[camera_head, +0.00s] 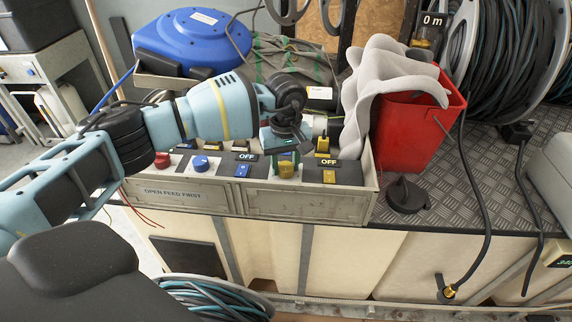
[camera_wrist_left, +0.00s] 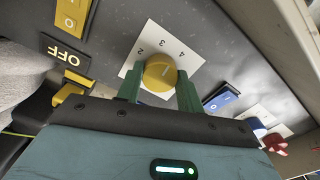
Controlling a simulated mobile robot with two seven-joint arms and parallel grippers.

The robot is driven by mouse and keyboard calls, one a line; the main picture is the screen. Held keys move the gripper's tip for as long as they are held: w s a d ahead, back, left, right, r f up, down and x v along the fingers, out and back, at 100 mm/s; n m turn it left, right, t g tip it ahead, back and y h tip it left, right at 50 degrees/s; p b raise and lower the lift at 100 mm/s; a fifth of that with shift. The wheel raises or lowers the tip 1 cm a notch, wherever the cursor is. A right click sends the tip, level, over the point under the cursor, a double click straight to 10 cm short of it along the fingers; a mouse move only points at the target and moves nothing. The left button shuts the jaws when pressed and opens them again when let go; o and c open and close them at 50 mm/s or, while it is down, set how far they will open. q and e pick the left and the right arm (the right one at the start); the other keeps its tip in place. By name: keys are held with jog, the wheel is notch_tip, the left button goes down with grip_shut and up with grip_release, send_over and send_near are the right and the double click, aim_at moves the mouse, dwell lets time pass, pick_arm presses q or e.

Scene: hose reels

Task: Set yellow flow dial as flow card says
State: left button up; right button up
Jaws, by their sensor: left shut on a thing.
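The yellow flow dial (camera_head: 287,169) is on the grey control panel, below my left gripper (camera_head: 286,155). In the left wrist view the round dial (camera_wrist_left: 160,72) sits on a white number plate (camera_wrist_left: 188,47) showing 2, 3 and 4. The left gripper's green fingers (camera_wrist_left: 160,90) are shut on the dial, one on each side of it. They hide part of the plate, and I cannot tell for sure which number the dial points to. I cannot make out a flow card. My right gripper is not in view.
Beside the dial are yellow (camera_head: 329,176) and blue (camera_head: 242,170) switches with OFF labels. A blue knob (camera_head: 200,162) and a red knob (camera_head: 162,160) are further left. A red bucket (camera_head: 408,135) with a grey cloth (camera_head: 365,90) stands close on the right.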

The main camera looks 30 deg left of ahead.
aim_at(285, 166)
pick_arm(q)
jog(key=m+b, duration=0.1)
jog(key=m, duration=0.2)
jog(key=shift+m, duration=0.9)
jog(key=shift+r, duration=0.1)
jog(key=o, duration=1)
jog(key=shift+r, duration=0.4)
notch_tip(285, 166, up, 7)
jog(key=shift+f, duration=0.1)
